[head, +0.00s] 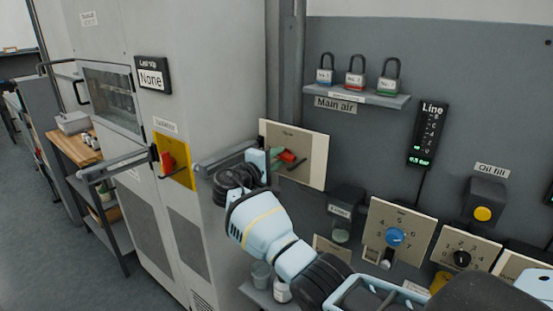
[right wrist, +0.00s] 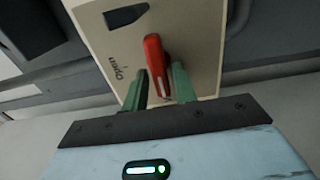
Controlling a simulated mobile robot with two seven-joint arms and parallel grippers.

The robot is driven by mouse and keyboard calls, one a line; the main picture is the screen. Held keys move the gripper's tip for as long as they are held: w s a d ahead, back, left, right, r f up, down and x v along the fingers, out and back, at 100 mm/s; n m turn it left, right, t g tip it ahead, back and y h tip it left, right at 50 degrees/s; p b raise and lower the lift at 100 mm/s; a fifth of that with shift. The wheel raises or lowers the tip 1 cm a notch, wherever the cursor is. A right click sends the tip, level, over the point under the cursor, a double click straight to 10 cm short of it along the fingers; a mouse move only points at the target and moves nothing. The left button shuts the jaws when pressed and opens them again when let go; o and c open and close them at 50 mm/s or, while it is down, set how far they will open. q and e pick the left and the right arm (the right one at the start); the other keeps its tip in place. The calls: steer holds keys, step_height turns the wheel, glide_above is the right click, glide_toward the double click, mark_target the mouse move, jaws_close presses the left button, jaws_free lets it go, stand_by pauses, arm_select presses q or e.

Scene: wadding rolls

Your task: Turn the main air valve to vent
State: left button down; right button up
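The main air valve is a red handle (head: 287,156) on a cream plate (head: 313,160), below the "Main air" label (head: 335,104). My right gripper (head: 278,157) is at the handle, reaching in from the lower right. In the right wrist view, the red handle (right wrist: 156,66) stands between my two green fingers (right wrist: 161,85), which look closed on its sides. The word "Open" (right wrist: 122,75) shows on the plate left of the handle, and a dark mark lies beyond it. The other plate words are hidden or too small to read. My left gripper is not in view.
A grey cabinet (head: 225,60) with a red switch on a yellow plate (head: 175,161) stands to the left. A shelf (head: 360,95) with three padlocks is above the valve.

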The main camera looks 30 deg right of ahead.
steer(key=shift+o, duration=0.8)
steer(key=v, duration=0.8)
steer(key=shift+d, duration=0.1)
steer(key=s+a+f+n+t+y, duration=0.1)
steer(key=s+f+n+y, duration=0.2)
steer(key=f, duration=1)
steer(key=s+a+f+t+y, duration=0.1)
steer(key=s+f+y, duration=0.35)
steer(key=f, duration=0.85)
steer(key=s+a+f+y, duration=0.4)
steer(key=s+f+y, duration=0.2)
steer(key=s+f, duration=0.6)
steer(key=s+a+f+m+y, duration=0.1)
steer(key=s+a+m+y, duration=0.1)
steer(key=s, duration=0.9)
steer(key=s+a+f+m+y, duration=0.1)
steer(key=s+a+m+y, duration=0.1)
steer(key=s, duration=0.9)
steer(key=shift+a+m+y, duration=0.3)
steer(key=shift+m+y, duration=0.25)
steer(key=shift+m, duration=0.35)
